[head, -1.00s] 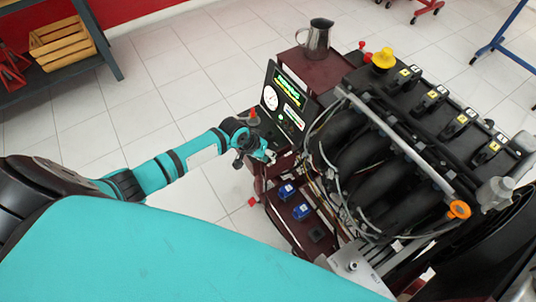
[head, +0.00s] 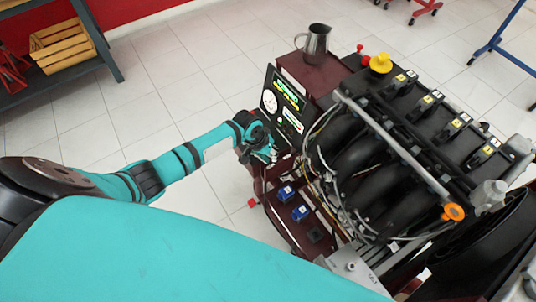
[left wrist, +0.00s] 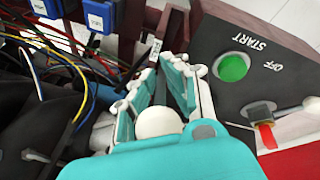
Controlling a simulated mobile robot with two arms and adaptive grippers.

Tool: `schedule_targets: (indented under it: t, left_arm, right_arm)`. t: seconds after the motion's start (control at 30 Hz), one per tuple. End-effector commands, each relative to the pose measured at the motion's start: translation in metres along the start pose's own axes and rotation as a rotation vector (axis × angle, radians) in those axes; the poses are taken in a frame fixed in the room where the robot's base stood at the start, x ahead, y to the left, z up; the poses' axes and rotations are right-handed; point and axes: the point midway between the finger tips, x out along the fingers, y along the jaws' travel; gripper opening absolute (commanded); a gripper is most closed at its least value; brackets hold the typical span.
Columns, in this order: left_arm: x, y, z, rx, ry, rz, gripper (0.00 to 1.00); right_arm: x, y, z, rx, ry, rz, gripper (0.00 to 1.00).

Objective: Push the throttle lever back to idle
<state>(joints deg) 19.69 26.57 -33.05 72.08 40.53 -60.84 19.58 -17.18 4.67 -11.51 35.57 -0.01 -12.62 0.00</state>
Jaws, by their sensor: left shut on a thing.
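My left gripper (head: 264,152) is at the near edge of the engine trainer's control panel (head: 286,104). In the left wrist view, its teal, white-edged fingers (left wrist: 165,78) are closed around a dark, narrow lever (left wrist: 160,92), which seems to be the throttle lever. The lever stands between the fingers above a slot with a small white label (left wrist: 155,48). A pale round part (left wrist: 158,122) lies between the finger bases; I cannot tell whether it is the lever's knob. The gripper hides the lever in the head view. My right gripper is not in view.
A green start button (left wrist: 232,67) and a red-tipped switch (left wrist: 266,136) are right of the fingers. Loose wires (left wrist: 60,65) and blue modules (head: 286,193) are close by. The engine (head: 365,160) stands right, and a metal jug (head: 316,43) sits behind the panel.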

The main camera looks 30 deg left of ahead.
Motion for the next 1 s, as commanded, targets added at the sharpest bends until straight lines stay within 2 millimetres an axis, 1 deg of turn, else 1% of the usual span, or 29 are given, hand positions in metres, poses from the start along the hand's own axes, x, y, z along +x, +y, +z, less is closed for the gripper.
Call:
schedule_targets:
  t: [0.03, 0.07, 0.23, 0.37, 0.5, 0.7, 1.0]
  left_arm:
    - [-0.004, 0.004, -0.005, -0.002, -0.032, -0.021, 0.0]
    - [-0.004, 0.005, -0.006, -0.004, -0.053, -0.034, 0.0]
    - [0.0, 0.009, -0.013, -0.012, -0.173, -0.113, 0.0]
    - [0.003, 0.012, -0.017, -0.016, -0.26, -0.171, 0.0]
    - [0.006, 0.014, -0.021, -0.021, -0.341, -0.226, 0.0]
    - [0.007, 0.016, -0.023, -0.028, -0.429, -0.284, 0.0]
    - [0.006, 0.017, -0.025, -0.03, -0.485, -0.321, 0.0]
  right_arm:
    - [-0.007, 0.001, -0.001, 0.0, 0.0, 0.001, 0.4]
    - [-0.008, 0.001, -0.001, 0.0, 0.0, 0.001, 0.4]
    - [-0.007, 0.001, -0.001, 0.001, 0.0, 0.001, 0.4]
    - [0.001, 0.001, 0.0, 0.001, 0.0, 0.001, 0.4]
    - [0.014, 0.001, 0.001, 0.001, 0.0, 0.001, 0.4]
    - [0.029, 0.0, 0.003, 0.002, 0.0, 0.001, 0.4]
    - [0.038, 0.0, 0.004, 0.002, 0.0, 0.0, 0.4]
